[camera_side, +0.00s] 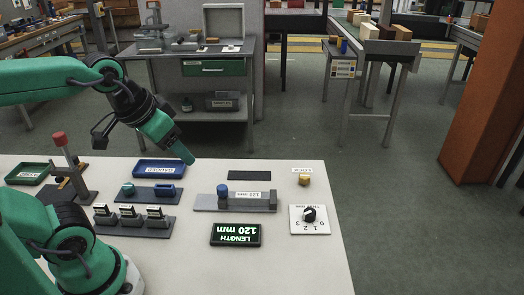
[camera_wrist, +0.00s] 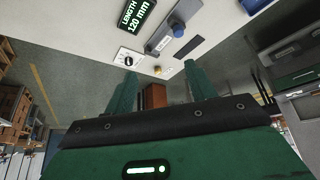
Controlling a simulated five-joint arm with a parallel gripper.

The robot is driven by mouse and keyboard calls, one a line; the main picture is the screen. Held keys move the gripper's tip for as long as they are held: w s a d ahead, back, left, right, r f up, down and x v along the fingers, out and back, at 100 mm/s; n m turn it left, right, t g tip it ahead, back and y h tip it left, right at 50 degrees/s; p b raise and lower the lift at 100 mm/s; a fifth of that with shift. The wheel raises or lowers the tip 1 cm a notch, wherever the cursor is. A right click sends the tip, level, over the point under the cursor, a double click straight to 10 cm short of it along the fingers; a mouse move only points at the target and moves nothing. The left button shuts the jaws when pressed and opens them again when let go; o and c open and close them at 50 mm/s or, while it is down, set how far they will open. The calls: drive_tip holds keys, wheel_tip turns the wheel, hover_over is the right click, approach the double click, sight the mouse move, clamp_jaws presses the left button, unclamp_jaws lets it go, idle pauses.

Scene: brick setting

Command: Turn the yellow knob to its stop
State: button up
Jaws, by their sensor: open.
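The small yellow knob (camera_side: 304,180) stands near the right edge of the white table, just in front of a small white label. It also shows in the wrist view (camera_wrist: 157,70), small and beyond the fingertips, between the two fingers. I cannot make out which way it is turned. My gripper (camera_side: 188,158) is in the air above the back of the table, left of the knob and well apart from it. In the wrist view my gripper (camera_wrist: 161,75) has its two green fingers spread, with nothing between them.
Near the knob are a black dial on a white plate (camera_side: 297,229), a grey slide fixture with a blue knob (camera_side: 222,190) and a display reading 120 mm (camera_side: 235,235). A blue tray (camera_side: 159,169) lies at the back. An upright stand with a red top (camera_side: 59,138) is at left.

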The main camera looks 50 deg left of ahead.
drive_tip(key=w+r+n+g, duration=0.1)
drive_tip(key=w+r+n, duration=0.2)
drive_tip(key=w, duration=0.8)
drive_tip(key=n+g, duration=0.4)
drive_tip(key=n, duration=0.4)
hover_over(304, 175)
wheel_tip(304, 175, down, 20)
drive_tip(key=shift+w+r, duration=0.1)
drive_tip(key=shift+r, duration=0.15)
drive_tip(key=shift+f, duration=0.1)
drive_tip(key=shift+f, duration=3.8)
